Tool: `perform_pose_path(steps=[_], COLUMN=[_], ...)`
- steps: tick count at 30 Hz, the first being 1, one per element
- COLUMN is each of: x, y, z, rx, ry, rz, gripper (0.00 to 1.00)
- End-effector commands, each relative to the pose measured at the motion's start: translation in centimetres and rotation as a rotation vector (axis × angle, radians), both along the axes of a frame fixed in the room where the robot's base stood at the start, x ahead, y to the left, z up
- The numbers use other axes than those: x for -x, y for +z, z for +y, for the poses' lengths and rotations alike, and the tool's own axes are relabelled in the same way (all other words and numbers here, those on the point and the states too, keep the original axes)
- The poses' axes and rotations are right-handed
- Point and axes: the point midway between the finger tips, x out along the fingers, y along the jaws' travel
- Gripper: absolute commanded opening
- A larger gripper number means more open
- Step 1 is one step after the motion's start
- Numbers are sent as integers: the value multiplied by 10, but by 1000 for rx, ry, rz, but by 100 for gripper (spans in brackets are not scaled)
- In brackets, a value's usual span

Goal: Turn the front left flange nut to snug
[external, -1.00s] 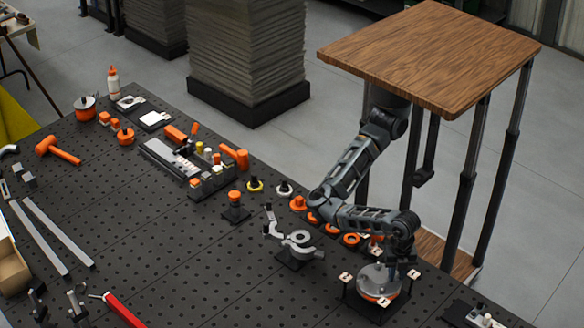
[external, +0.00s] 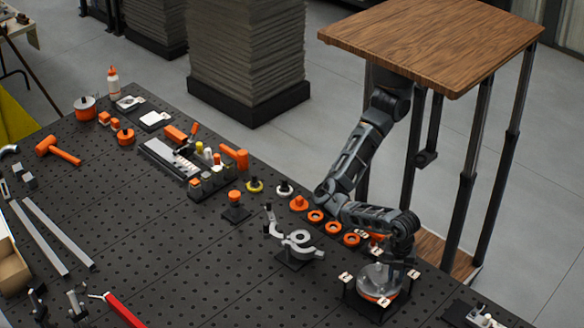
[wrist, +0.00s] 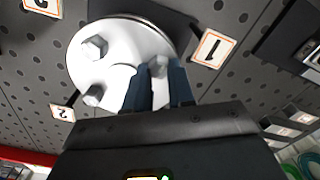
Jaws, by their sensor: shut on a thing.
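The round pale metal flange (external: 374,279) sits on a dark stand with an orange band under it, near the front of the bench. In the wrist view the flange (wrist: 112,62) fills the upper middle. Two hex nuts show clear of my fingers, one at the upper left (wrist: 95,47) and one at the lower left (wrist: 93,95). My gripper (wrist: 158,80) is shut on another flange nut (wrist: 157,66), partly hidden between its dark fingers. In the external view my gripper (external: 398,266) points down over the flange's right side. I cannot tell how tight the nut is.
Numbered tags stand around the flange, including tag 1 (wrist: 212,47) and tag 2 (wrist: 62,112). Orange rings (external: 333,228) lie behind it. A grey clamp-like fixture (external: 299,240) stands to its left. Bare perforated bench top (external: 250,285) lies further left.

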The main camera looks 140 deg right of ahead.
Motion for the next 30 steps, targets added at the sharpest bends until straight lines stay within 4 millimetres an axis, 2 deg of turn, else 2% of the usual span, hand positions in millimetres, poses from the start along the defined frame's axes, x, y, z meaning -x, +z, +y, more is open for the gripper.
perform_pose_path(steps=[4,5,12,30], x=[-1,-1,-1,0], y=[3,3,2,-1], z=[1,1,0,0], rx=[-5,-5,-2,1], ry=[0,0,1,5], rz=[-4,-4,-2,0], gripper=[0,25,48,49])
